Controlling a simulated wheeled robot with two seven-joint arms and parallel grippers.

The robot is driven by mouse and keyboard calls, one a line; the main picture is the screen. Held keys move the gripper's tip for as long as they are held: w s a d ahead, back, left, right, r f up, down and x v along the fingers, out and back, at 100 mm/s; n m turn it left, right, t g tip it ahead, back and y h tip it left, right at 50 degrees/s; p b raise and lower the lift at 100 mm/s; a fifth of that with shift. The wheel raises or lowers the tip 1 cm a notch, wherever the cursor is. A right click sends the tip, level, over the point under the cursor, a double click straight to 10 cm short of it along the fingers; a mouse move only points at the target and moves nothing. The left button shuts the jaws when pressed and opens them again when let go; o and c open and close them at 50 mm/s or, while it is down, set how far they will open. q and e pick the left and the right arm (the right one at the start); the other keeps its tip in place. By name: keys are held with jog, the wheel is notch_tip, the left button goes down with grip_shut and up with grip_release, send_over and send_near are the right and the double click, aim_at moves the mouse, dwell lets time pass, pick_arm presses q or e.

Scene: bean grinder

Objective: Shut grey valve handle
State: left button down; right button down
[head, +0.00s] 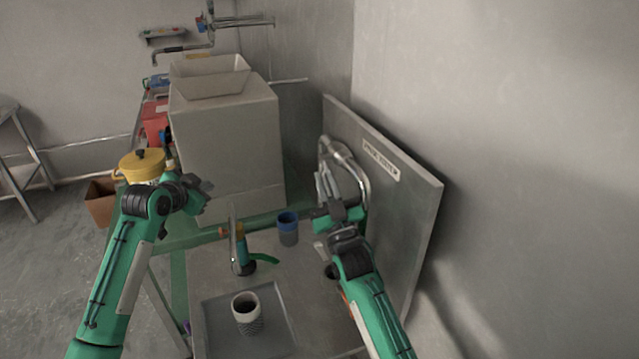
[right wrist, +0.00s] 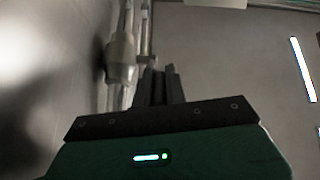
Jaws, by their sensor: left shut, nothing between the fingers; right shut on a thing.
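Silver-grey pipework (head: 347,158) with the grey valve curves along the front of a metal panel, right of centre in the head view. My right gripper (head: 325,188) is up against it, its fingers pointing up. In the right wrist view the fingers (right wrist: 160,84) are shut together. A thin grey bar, seemingly the valve handle (right wrist: 146,30), runs down to the fingertips beside a thicker pipe fitting (right wrist: 122,55). The hold itself is mostly hidden by the fingers. My left gripper (head: 202,187) is shut and empty, in front of the large grey box, away from the valve.
The metal panel (head: 410,215) with a white label leans by the wall. A yellow lidded pot (head: 140,166) is at left behind my left arm.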

pick_arm(q)
jog(key=s+d+r+m+g+h, duration=0.1)
jog(key=s+d+r+m+h, duration=0.25)
jog(key=s+d+r, duration=0.4)
jog(key=s+d+r+m+g+h, duration=0.15)
jog(key=s+d+r+m, duration=0.3)
jog(key=d+r, duration=0.45)
pick_arm(e)
jog(key=shift+f, duration=0.1)
pick_arm(q)
jog(key=s+d+f+m+g, duration=0.1)
jog(key=s+d+f+g, duration=0.15)
jog(key=s+d, duration=0.25)
jog(key=w+a+f+x, duration=0.1)
jog(key=a+x, duration=0.1)
jog(key=x, duration=1)
jog(key=shift+w+f+t+h, duration=0.3)
jog(key=shift+w+t, duration=0.1)
jog(key=shift+d, duration=0.1)
